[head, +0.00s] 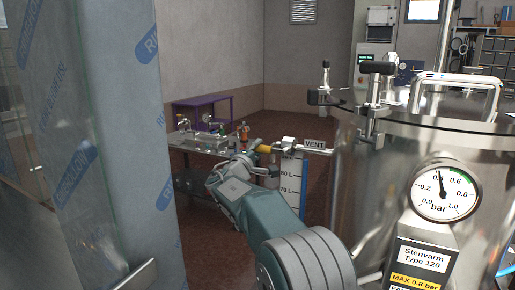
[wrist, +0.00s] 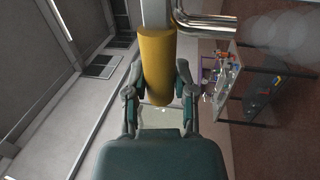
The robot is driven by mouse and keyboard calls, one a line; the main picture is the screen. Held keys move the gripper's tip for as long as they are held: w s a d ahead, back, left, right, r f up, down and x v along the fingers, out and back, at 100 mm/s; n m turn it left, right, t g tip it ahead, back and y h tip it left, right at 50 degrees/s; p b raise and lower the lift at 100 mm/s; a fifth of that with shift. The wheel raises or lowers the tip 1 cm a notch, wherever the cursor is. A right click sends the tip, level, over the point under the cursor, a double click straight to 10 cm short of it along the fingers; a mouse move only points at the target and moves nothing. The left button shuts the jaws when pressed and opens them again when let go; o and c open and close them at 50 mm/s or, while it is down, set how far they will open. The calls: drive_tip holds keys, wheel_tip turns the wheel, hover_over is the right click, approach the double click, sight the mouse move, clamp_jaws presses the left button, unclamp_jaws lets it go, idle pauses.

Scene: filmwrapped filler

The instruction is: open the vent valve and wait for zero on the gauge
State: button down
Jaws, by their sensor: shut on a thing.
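My gripper (head: 255,152) is at the vent pipe, left of the steel vessel (head: 385,165). In the wrist view its fingers (wrist: 158,95) close on both sides of a yellow valve handle (wrist: 157,60). The yellow handle also shows small in the head view (head: 264,149), beside a VENT label (head: 315,145). A bent steel pipe (wrist: 205,25) runs right from the handle, with faint pale puffs beyond its end. The round gauge (head: 445,192) on the vessel reads 0 to 1.0 bar. Its needle points slightly left of straight up, at about 0.4.
A film-wrapped column (head: 95,140) with blue print fills the left side, close by. A bench (head: 205,140) with small fittings stands behind my gripper, and a purple table (head: 203,108) stands farther back. Clamps (head: 377,95) stick up from the vessel's rim.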

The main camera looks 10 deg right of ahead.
drive_tip(key=shift+w+f, duration=0.1)
drive_tip(key=shift+f, duration=0.1)
drive_tip(key=shift+c, duration=2.2)
unclamp_jaws()
drive_tip(key=shift+w+f, duration=0.1)
drive_tip(key=shift+w, duration=0.05)
drive_tip(key=shift+a, duration=0.1)
drive_tip(key=v, duration=1.2)
